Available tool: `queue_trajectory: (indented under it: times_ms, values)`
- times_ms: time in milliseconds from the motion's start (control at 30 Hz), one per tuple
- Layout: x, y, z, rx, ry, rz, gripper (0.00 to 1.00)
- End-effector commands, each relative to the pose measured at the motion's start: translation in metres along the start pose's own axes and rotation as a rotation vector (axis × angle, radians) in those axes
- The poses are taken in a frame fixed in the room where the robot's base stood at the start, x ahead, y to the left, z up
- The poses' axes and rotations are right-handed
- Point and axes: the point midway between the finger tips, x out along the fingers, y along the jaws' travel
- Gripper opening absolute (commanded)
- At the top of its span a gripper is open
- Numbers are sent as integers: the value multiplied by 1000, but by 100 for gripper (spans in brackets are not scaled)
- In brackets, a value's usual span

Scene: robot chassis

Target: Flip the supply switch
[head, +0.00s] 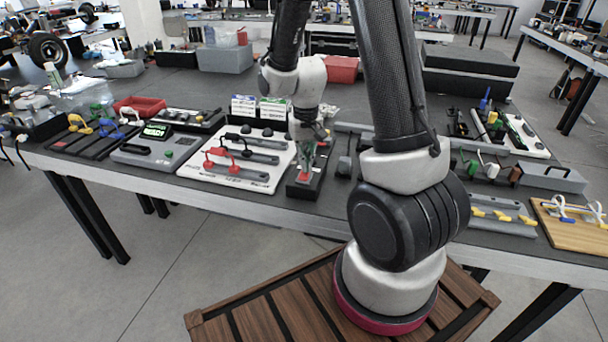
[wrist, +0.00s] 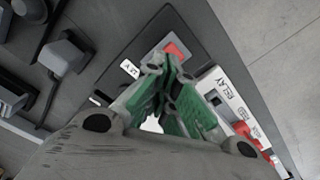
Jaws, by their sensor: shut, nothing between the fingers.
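A black switch box (head: 295,190) stands near the front edge of the bench, with a red part (head: 304,177) low on its face. In the wrist view the box's dark plate (wrist: 192,32) carries a red rocker (wrist: 176,50) and a white label (wrist: 130,67), mostly hidden. My gripper (head: 308,160) points down over this box. Its green-padded fingers (wrist: 170,82) are shut and empty in the wrist view, with the tips close to the red rocker. I cannot tell whether they touch it. The fingers hide part of the plate.
A white panel (head: 193,168) with red and black levers lies just left of the box; the wrist view shows its edge marked RELAY (wrist: 237,95). A grey block (head: 344,166) stands to the right. A grey READY unit (head: 160,150) is farther left.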

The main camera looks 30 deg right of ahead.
Motion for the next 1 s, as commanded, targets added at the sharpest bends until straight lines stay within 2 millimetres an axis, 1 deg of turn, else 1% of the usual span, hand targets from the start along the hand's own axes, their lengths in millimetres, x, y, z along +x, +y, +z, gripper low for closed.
queue_trajectory:
  times_ms: [900, 1000]
  values:
    - [14, 0, 0, 0, -1, 0, 0]
    - [13, 0, 0, 0, -1, 0, 0]
